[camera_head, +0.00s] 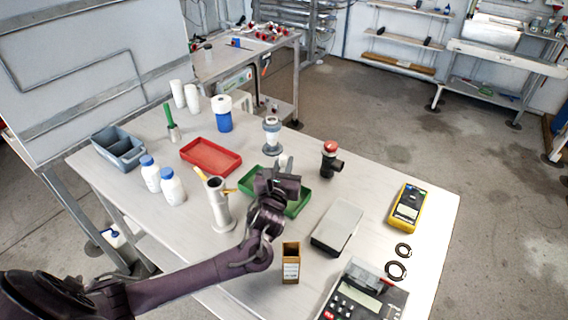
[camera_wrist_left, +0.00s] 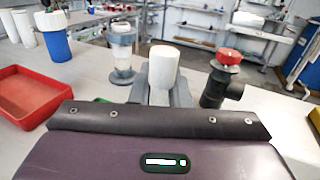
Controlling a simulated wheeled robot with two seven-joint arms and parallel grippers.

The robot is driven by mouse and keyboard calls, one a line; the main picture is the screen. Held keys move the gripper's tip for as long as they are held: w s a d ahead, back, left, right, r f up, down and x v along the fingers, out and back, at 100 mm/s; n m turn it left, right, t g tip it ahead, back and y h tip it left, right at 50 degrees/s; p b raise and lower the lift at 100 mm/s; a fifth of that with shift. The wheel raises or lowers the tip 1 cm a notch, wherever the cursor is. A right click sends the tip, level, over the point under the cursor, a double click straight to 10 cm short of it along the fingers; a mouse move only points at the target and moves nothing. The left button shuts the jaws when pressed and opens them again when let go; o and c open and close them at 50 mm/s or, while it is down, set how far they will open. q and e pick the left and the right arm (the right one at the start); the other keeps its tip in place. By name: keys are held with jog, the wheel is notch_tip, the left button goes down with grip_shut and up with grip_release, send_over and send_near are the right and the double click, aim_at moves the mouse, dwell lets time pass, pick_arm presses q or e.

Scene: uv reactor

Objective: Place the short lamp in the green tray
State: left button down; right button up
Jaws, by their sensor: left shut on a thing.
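The short lamp looks like a white cylinder (camera_wrist_left: 163,68), upright between the fingers of my left gripper (camera_wrist_left: 162,92) in the left wrist view. That gripper is shut on it. In the head view the left gripper (camera_head: 283,168) is over the green tray (camera_head: 298,207), and only a small white part of the lamp (camera_head: 283,159) shows behind it. The arm hides much of the tray. I cannot tell how high the lamp is above the tray floor. A sliver of green shows in the left wrist view. My right gripper is not in view.
A red tray (camera_head: 211,157) lies left of the green one. A white and grey fitting (camera_head: 271,135) and a red-topped valve (camera_head: 330,158) stand close behind and right. A metal cylinder (camera_head: 219,205), a small box (camera_head: 291,263) and a grey box (camera_head: 337,226) are nearby.

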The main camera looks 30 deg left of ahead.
pick_arm(q)
jog(key=shift+f, duration=0.1)
jog(key=c, duration=1.5)
grip_release()
jog(key=shift+o, duration=0.7)
jog(key=v, duration=1.2)
jog(key=shift+b, duration=0.45)
